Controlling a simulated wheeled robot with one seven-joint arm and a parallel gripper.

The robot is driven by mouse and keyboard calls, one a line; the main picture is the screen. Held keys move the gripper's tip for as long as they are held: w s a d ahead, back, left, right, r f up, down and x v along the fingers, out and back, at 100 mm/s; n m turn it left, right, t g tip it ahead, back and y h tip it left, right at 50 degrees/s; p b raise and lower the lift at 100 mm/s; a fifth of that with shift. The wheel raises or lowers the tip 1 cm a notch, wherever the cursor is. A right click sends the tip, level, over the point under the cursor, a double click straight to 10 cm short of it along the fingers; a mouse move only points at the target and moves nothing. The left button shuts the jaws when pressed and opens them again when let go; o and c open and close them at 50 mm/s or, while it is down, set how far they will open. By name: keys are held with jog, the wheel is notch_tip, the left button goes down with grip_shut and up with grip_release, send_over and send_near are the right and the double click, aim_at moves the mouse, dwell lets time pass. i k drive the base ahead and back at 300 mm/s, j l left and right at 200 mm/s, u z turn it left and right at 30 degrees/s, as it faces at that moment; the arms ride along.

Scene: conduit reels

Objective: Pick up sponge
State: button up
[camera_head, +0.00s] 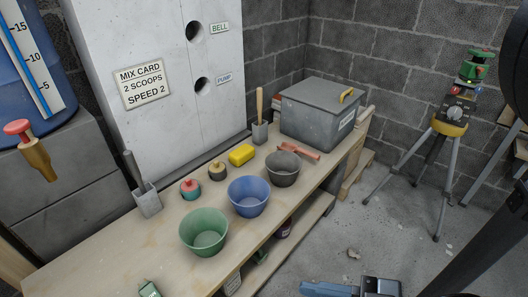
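The yellow sponge (241,155) lies flat on the wooden bench (110,238), behind the blue bucket (249,196). What looks like part of my gripper (355,288), blue and dark, shows at the bottom edge, cut off by the frame. It is well in front of the bench and apart from the sponge. Its fingers cannot be made out.
A green bucket (205,231) and a red-topped jar (190,188) stand on the bench. A red tool (300,150) lies by the grey lidded box (318,112). A scoop (146,198) stands left. A tripod (441,170) stands on the floor at right.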

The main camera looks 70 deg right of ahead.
aim_at(242, 154)
jog(key=z, duration=1.2)
jog(key=u, duration=2.4)
jog(key=z, duration=2.35)
jog(key=i+l+u, duration=0.15)
jog(key=l, duration=0.2)
jog(key=i+l+u, duration=0.1)
jog(key=l, duration=0.3)
jog(key=i+l+u, duration=0.15)
jog(key=l, duration=0.25)
